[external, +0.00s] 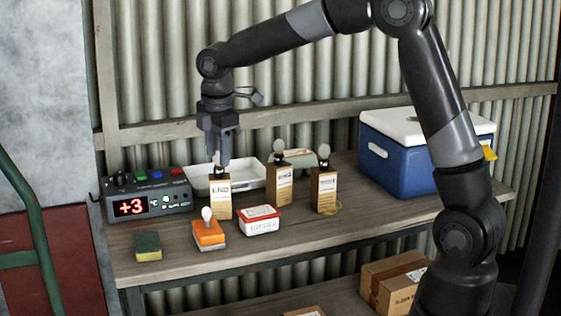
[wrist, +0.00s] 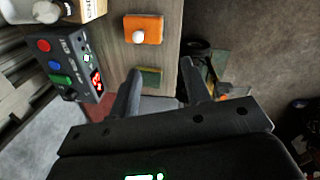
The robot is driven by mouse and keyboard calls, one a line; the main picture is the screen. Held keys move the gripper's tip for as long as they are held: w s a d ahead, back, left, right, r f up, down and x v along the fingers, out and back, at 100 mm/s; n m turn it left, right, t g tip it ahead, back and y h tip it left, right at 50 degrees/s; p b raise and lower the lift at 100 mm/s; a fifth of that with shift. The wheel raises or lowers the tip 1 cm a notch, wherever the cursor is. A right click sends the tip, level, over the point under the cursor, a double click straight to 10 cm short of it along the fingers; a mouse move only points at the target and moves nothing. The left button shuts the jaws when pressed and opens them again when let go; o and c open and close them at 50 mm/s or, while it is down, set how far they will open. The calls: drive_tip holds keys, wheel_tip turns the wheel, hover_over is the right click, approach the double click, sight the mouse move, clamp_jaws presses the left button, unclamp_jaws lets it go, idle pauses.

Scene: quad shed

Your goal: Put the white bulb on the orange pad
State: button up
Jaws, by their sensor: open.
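The white bulb (external: 207,214) stands upright on the orange pad (external: 209,237) near the table's front edge. In the wrist view the bulb (wrist: 138,37) also shows on the orange pad (wrist: 153,22), toward its lower left part. My gripper (external: 218,163) is open and points down, above and behind the pad, in front of the white tray in the picture. Its fingers (wrist: 160,75) show apart and empty in the wrist view.
A green-topped sponge (external: 148,247) and a control box (external: 160,204) are left. A blue cooler (external: 400,170) stands right.

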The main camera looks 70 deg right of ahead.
drive_tip(key=s+a+r+m+t, duration=0.25)
drive_tip(key=s+r+m, duration=0.2)
drive_tip(key=s, duration=0.75)
drive_tip(key=s+a+r+m+t, duration=0.1)
drive_tip(key=s+a+r+m, duration=0.3)
drive_tip(key=s, duration=0.8)
drive_tip(key=s+f+m+t, duration=0.1)
drive_tip(key=s+m, duration=0.2)
drive_tip(key=s, duration=0.5)
drive_tip(key=shift+s+d+f+y, duration=0.2)
drive_tip(key=shift+s+f+y, duration=0.1)
drive_tip(key=shift+y, duration=0.1)
drive_tip(key=shift+m, duration=0.25)
